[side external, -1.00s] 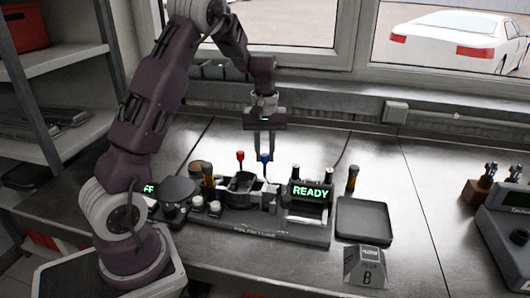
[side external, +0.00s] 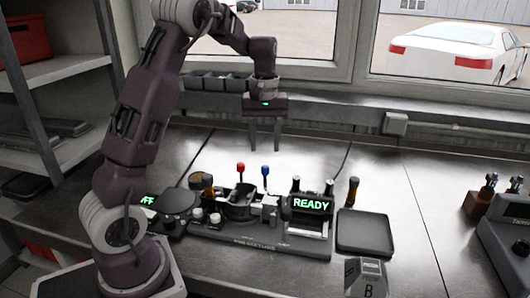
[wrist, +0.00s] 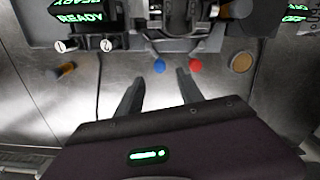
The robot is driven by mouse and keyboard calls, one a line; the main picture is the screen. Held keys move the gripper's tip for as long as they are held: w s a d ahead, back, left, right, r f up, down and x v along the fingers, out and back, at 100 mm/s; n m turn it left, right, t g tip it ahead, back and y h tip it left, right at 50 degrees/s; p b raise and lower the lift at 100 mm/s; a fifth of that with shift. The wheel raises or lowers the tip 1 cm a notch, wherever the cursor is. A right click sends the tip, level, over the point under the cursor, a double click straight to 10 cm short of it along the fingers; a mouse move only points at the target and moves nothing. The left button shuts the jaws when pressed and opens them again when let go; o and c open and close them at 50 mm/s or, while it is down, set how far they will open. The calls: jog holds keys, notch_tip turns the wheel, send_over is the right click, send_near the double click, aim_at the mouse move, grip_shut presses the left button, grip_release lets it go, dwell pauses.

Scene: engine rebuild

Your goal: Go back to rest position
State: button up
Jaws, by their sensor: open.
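My gripper (side external: 265,148) hangs above the back of the workbench, pointing down, with its two fingers apart and nothing between them. In the wrist view my gripper (wrist: 158,78) also shows open and empty, with the blue knob (wrist: 159,66) and the red knob (wrist: 195,65) beyond its fingertips. In the side view the fingertips are above and apart from the red-topped lever (side external: 240,168) and the blue-topped lever (side external: 265,170), which stand upright on the dark machine (side external: 262,247).
A green "READY" display (side external: 311,205) is lit on the machine's right. An empty dark tray (side external: 364,233) lies right of it, with a block marked B (side external: 368,278) in front. Shelves (side external: 60,70) stand at left. The bench behind the levers is clear.

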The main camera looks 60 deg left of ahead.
jog(key=s+d+r+m+t, duration=0.2)
jog(key=s+d+r+m, duration=0.1)
jog(key=s+d+r, duration=0.4)
jog(key=s+d+r+m+t, duration=0.1)
jog(key=s+d+r+m, duration=0.2)
jog(key=s+d, duration=0.35)
jog(key=s+d+f+m+t, duration=0.2)
jog(key=s+d+m, duration=0.3)
jog(key=s, duration=0.5)
jog(key=d, duration=0.2)
jog(key=shift+d+f+m+t, duration=0.15)
jog(key=shift+d+m+t, duration=0.15)
